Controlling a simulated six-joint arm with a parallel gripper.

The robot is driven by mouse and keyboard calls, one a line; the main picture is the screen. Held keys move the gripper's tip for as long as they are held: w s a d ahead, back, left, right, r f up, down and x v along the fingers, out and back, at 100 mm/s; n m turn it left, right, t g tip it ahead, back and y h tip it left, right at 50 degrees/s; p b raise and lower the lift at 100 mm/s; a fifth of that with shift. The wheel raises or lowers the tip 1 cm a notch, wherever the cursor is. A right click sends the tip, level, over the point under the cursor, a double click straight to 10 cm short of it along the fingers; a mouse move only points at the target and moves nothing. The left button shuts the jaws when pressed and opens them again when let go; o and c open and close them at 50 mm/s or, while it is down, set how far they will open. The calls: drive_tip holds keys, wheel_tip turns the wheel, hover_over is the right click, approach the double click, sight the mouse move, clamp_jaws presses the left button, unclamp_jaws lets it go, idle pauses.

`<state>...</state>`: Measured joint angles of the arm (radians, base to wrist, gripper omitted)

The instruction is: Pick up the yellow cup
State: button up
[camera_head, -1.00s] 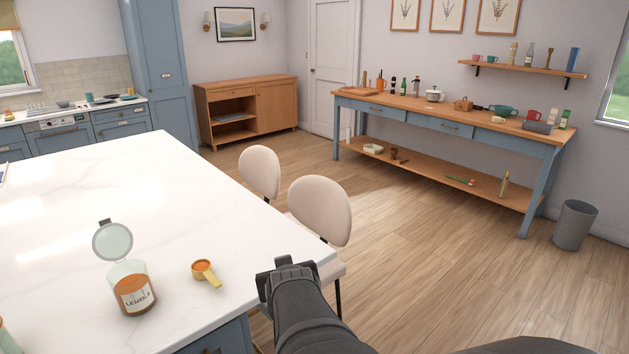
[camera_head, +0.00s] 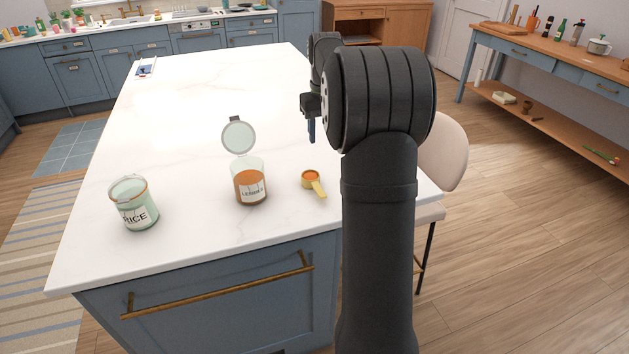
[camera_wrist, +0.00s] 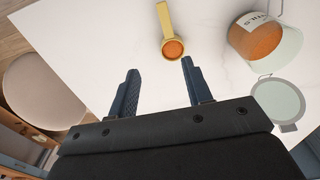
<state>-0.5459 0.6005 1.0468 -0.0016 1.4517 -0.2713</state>
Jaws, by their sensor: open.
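The yellow cup (camera_head: 312,181) is a small scoop with a flat handle and orange contents. It stands on the white island top (camera_head: 215,110), to the right of the lentil jar. In the wrist view the yellow cup (camera_wrist: 173,48) lies ahead of the fingertips, nearer the right one, with its handle pointing away. My gripper (camera_wrist: 158,72) is open and empty, with two dark blue fingers apart. In the head view my gripper (camera_head: 311,128) hangs above the island, beyond the cup, partly hidden by my arm.
An open glass jar of lentils (camera_head: 250,187) with its lid raised stands left of the cup. A rice jar (camera_head: 133,203) stands farther left. A pale chair (camera_head: 444,152) is at the island's right side. The island's middle is clear.

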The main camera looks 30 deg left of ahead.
hover_over(318, 187)
drive_tip(key=f, duration=1.1)
drive_tip(key=shift+w+d+f, duration=0.1)
drive_tip(key=shift+w+f, duration=0.15)
drive_tip(key=shift+f, duration=0.15)
drive_tip(key=shift+s+f, duration=0.15)
drive_tip(key=shift+f, duration=1.2)
drive_tip(key=shift+s+f, duration=0.1)
drive_tip(key=shift+f, duration=1.25)
clamp_jaws()
